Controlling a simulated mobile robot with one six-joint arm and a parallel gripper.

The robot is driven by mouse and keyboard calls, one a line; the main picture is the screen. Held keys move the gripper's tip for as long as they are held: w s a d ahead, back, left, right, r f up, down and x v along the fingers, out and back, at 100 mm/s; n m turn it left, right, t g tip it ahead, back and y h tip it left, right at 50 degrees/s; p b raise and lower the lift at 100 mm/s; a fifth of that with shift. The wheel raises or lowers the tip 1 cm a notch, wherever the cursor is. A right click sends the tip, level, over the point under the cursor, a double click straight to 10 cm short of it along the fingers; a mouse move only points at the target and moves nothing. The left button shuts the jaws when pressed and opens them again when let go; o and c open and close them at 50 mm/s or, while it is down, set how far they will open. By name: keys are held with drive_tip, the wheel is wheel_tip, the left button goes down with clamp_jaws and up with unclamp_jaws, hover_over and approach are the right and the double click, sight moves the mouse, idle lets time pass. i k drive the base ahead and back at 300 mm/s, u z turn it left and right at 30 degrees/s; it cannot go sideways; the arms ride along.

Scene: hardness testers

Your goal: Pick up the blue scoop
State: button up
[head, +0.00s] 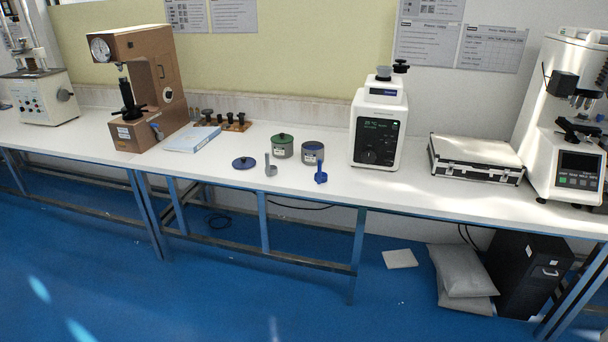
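My gripper is not in the head view.
A green-lidded canister (282,147) and a loose blue lid (244,163) are left of the blue scoop. A white tester (379,125) stands close on its right. A silver case (475,159) is farther right. Blue floor in front is open.

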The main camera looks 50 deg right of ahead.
sight(320, 177)
drive_tip(key=u, duration=0.25)
drive_tip(key=i, duration=0.8)
drive_tip(key=z, duration=0.6)
drive_tip(key=i, duration=0.75)
drive_tip(key=z, duration=0.55)
